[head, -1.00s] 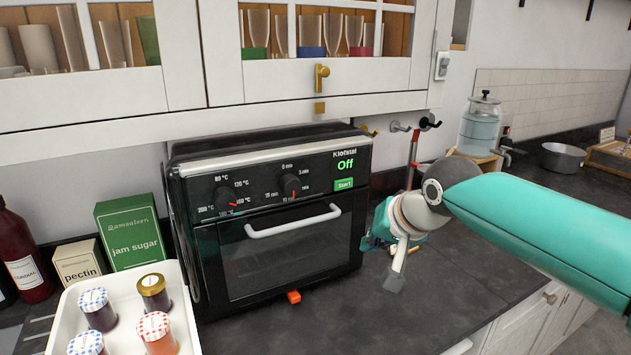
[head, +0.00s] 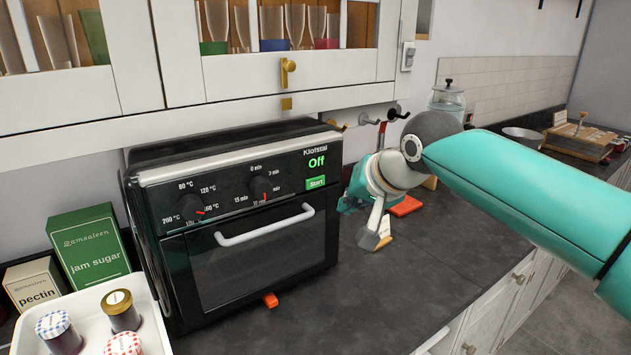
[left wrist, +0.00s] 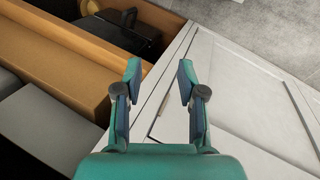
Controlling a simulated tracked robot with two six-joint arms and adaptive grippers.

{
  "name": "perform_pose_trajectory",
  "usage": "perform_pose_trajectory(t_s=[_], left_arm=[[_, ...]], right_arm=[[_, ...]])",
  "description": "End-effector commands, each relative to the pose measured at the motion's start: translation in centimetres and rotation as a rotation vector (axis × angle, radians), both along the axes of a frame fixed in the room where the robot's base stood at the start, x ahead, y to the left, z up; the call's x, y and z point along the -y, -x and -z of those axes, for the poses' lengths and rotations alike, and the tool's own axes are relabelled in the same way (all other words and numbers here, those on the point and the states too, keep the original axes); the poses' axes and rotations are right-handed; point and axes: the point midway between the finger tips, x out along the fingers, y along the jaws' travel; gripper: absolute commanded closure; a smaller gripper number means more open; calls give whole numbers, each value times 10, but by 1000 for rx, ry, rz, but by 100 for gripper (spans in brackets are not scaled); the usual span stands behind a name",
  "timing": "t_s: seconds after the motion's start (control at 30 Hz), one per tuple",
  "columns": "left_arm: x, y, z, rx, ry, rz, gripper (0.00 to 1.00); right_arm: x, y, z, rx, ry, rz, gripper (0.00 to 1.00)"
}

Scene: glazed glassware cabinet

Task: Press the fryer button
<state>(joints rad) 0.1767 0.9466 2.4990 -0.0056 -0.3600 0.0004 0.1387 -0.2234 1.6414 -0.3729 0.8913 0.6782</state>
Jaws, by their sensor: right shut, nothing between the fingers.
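The black Klofstal fryer (head: 262,258) stands on the dark counter in the head view. Its display (head: 317,161) reads "Off" in green. The green Start button (head: 316,183) sits below the display at the right of the panel. Two dials are to its left, and the door with its white handle is shut. My right gripper (head: 374,238) is shut and empty, pointing down over the counter to the right of the fryer, apart from the button. My left gripper (left wrist: 158,80) shows only in the left wrist view, open and empty.
A small orange block (head: 270,300) lies before the fryer. A red-orange flat object (head: 405,206) lies behind my right gripper. A white tray of jars (head: 152,312) and a jam sugar box (head: 90,247) stand left. White cabinets hang above.

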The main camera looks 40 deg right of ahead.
Motion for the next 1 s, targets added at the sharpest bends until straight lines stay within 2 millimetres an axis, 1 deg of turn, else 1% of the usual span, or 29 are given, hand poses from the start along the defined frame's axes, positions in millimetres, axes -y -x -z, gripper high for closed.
perform_pose_trajectory(t_s=[0.1, 0.3, 0.5, 0.7, 1.0], left_arm=[[0, 0, -9, 0, 0, 0, 60], [0, 0, -19, 0, 0, 0, 60], [0, 0, -25, 0, 0, 0, 60], [0, 0, -26, 0, 0, 0, 60], [0, 0, -26, 0, 0, 0, 60]], right_arm=[[2, -17, -2, -4, 0, -1, 100], [5, -43, -2, -3, -1, 1, 100], [7, -59, -1, -2, -1, 2, 100], [8, -64, 0, 0, 0, 2, 100], [8, -64, 0, 0, 0, 3, 100]])
